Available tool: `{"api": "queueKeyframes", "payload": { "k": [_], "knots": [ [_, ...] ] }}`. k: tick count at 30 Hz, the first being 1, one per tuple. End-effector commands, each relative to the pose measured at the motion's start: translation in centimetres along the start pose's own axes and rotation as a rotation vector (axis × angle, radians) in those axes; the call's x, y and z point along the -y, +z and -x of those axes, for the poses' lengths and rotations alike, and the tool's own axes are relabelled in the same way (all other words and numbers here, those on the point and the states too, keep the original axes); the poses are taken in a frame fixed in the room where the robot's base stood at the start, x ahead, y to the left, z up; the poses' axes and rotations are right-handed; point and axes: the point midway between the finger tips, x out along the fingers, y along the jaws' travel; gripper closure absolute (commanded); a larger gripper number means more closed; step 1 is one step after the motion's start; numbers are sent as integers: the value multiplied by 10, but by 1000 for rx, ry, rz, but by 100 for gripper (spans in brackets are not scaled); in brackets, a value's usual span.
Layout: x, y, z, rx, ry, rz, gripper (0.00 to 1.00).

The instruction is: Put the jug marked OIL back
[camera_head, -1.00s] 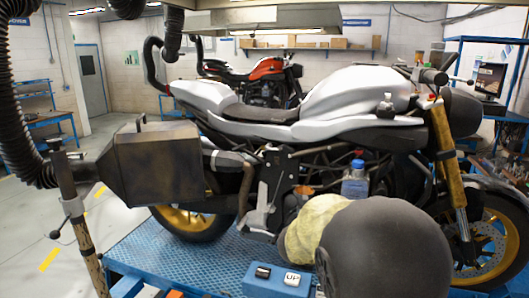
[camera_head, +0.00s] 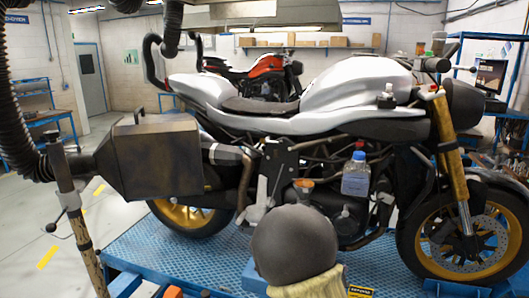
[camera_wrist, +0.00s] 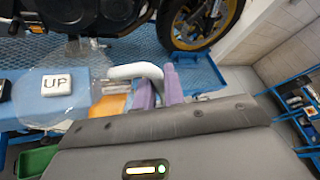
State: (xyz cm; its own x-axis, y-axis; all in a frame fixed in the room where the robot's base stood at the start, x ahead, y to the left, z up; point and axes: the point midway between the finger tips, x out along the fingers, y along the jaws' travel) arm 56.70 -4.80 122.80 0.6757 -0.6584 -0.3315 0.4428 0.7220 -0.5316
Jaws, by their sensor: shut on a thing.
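In the wrist view, my gripper (camera_wrist: 158,90) has its purple fingertips closed on a curved white handle (camera_wrist: 128,72). A clear, see-through rounded body (camera_wrist: 62,98) shows to the left of the handle; it looks like the jug that I hold, but no OIL marking shows. It overlaps the blue control box with the UP button behind it. In the head view, my gripper and the jug are hidden by my arm, whose dark round joint stands low in the middle.
A white motorcycle (camera_head: 345,90) stands on a blue lift platform (camera_head: 150,250). A dark exhaust box (camera_head: 155,160) and a hose stand at left. A green bin (camera_wrist: 38,160) is low left in the wrist view.

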Motion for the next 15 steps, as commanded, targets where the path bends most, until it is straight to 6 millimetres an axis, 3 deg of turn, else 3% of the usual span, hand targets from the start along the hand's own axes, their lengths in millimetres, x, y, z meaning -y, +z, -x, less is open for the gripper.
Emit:
{"api": "queueKeyframes", "payload": {
  "k": [15],
  "knots": [
    [-83,-76,-14,187,277,128,100]
  ]
}}
